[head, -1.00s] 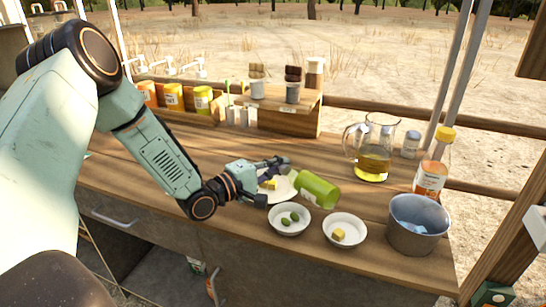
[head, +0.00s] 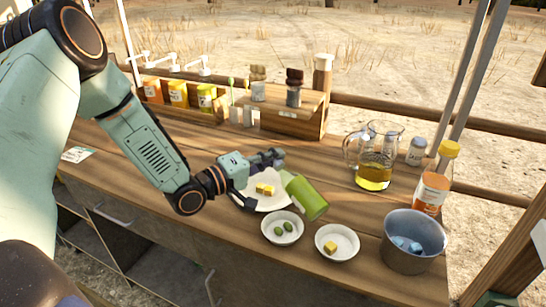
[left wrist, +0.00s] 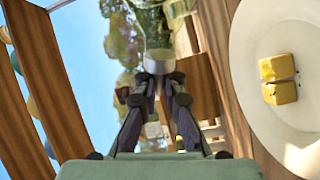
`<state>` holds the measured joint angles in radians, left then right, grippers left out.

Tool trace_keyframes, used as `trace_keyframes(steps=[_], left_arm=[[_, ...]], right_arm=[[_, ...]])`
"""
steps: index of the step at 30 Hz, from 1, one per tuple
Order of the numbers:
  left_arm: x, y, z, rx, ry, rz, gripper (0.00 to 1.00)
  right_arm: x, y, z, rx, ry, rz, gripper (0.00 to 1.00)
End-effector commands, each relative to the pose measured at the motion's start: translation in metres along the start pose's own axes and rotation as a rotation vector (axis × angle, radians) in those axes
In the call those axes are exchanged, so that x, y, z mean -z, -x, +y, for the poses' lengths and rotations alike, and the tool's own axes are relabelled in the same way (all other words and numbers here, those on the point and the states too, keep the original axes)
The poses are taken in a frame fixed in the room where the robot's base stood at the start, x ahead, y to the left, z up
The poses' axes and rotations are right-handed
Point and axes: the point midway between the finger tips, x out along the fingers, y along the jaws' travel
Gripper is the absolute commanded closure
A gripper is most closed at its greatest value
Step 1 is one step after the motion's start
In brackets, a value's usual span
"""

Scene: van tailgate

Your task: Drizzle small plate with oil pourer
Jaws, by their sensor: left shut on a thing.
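The oil pourer (head: 307,198) is a green bottle, tilted over the right side of the small plate. My left gripper (head: 277,160) is shut on its narrow end, above the plate. In the left wrist view the fingers (left wrist: 158,85) close on the bottle's pale collar (left wrist: 158,62), with green glass beyond. The small plate (head: 243,195) is white and holds yellow cubes (head: 264,189); it also shows in the left wrist view (left wrist: 262,40). The gripper and bottle hide part of its rim. I cannot see oil falling. My right gripper is out of view.
Bowls with green olives (head: 270,238) and a yellow cube (head: 352,250) stand in front. A metal pot (head: 414,255), an orange-labelled bottle (head: 433,190) and a glass jug (head: 374,175) stand right. A wooden rack (head: 310,122) is behind; the counter's left part is mostly clear.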

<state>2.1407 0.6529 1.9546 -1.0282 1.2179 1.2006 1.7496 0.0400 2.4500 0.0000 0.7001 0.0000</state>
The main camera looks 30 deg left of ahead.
Motion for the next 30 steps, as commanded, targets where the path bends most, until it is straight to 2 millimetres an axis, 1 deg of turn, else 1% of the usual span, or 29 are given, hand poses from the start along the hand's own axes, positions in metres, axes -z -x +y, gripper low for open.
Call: trace_keyframes(steps=[1, 14, 17, 30], left_arm=[[0.000, 0.000, 0.008, -0.003, -0.022, 0.000, 1.00], [-0.010, 0.000, 0.066, -0.003, -0.376, 0.010, 1.00], [-0.015, 0.000, 0.069, -0.002, -0.483, 0.012, 1.00], [-0.036, 0.000, 0.098, -0.003, -0.964, 0.025, 1.00]], right_arm=[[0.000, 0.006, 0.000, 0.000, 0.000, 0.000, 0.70], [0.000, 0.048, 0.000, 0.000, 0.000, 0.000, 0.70], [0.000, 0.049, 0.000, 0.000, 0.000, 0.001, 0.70], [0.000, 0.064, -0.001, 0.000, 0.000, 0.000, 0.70]])
